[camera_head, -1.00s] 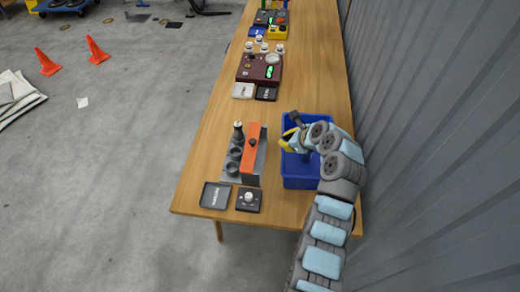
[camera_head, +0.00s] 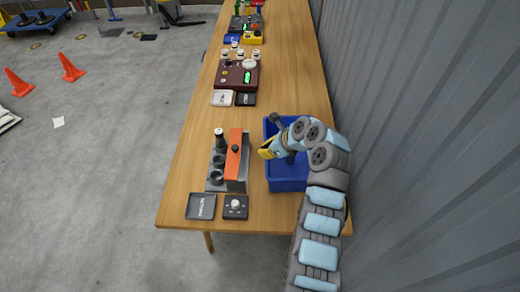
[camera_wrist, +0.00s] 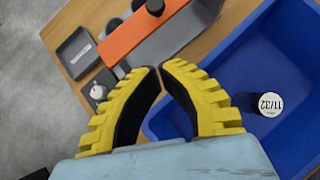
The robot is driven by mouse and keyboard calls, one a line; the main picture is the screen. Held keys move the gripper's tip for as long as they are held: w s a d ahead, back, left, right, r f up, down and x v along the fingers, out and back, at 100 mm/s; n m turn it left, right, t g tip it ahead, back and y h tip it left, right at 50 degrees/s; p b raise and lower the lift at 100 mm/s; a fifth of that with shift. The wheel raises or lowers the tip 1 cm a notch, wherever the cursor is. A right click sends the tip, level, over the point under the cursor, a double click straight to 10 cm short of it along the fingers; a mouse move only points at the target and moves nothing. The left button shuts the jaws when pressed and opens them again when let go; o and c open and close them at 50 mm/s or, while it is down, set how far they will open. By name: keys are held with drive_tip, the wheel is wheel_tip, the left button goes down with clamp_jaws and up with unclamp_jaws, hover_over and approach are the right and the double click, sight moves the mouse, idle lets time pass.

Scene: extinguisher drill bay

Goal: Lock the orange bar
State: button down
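The orange bar (camera_head: 233,166) lies lengthwise along the top of a grey rack (camera_head: 213,186), with a dark round knob (camera_head: 236,148) on it. The rack has round cups on its left side, and a dark cylinder (camera_head: 219,138) stands in the far one. The bar and knob also show at the top of the wrist view (camera_wrist: 131,38). My gripper (camera_head: 264,153) is above the left edge of the blue bin, right of the bar and apart from it. In the wrist view its yellow fingertips (camera_wrist: 160,68) are together with nothing between them.
The blue bin (camera_head: 287,186) stands right of the rack; a cylinder with a white top marked 11/32 (camera_wrist: 269,104) is inside. A dark tray (camera_head: 201,207) and a small box with a pale knob (camera_head: 235,207) lie in front. A maroon box (camera_head: 237,75) is farther back. The wall is close on the right.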

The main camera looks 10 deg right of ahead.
sight(236, 154)
drive_tip(key=shift+w+a+r+b+x, duration=0.15)
drive_tip(key=shift+w+a+r+x, duration=0.1)
drive_tip(key=shift+x, duration=1.6)
drive_tip(key=shift+w+a+r+b+x, duration=0.1)
drive_tip(key=shift+a+r+b+x, duration=0.15)
drive_tip(key=shift+x, duration=1.6)
drive_tip(key=shift+w+a+r+b+x, duration=0.1)
drive_tip(key=shift+w+a+r+x, duration=0.15)
drive_tip(key=shift+x, duration=1.6)
drive_tip(key=shift+r, duration=0.1)
